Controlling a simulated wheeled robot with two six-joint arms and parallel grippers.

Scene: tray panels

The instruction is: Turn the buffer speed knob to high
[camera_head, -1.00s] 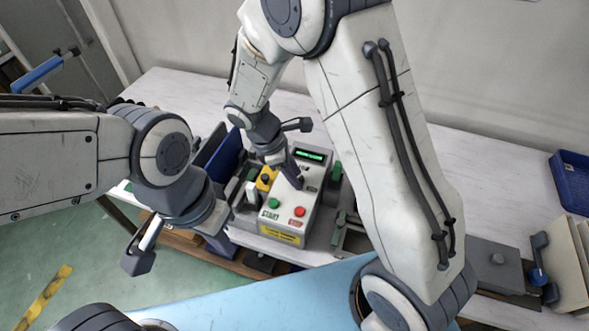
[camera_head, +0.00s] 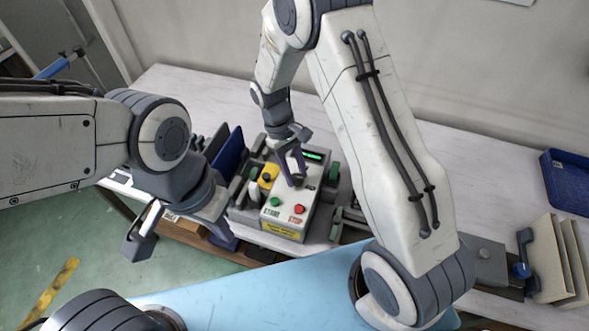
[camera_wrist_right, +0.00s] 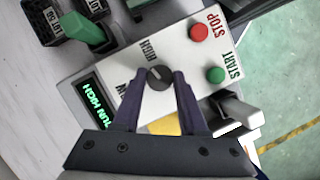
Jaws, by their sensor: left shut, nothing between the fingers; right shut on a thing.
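The control box (camera_head: 283,222) stands on the table in the head view, with a green START button (camera_head: 275,202), a red STOP button (camera_head: 299,209) and a lit green display (camera_head: 313,156). In the right wrist view the round dark speed knob (camera_wrist_right: 158,78) sits by the HIGH label, and the display (camera_wrist_right: 93,105) reads RUN HIGH. My right gripper (camera_head: 297,181) is shut on the knob, one finger on each side; its pointer direction is hard to tell. My left gripper (camera_head: 141,240) is shut and empty, left of the box.
A yellow plate with a black button (camera_head: 267,174) is on the box's left. Green-handled parts (camera_head: 334,173) stand at its right. The table behind the box is clear.

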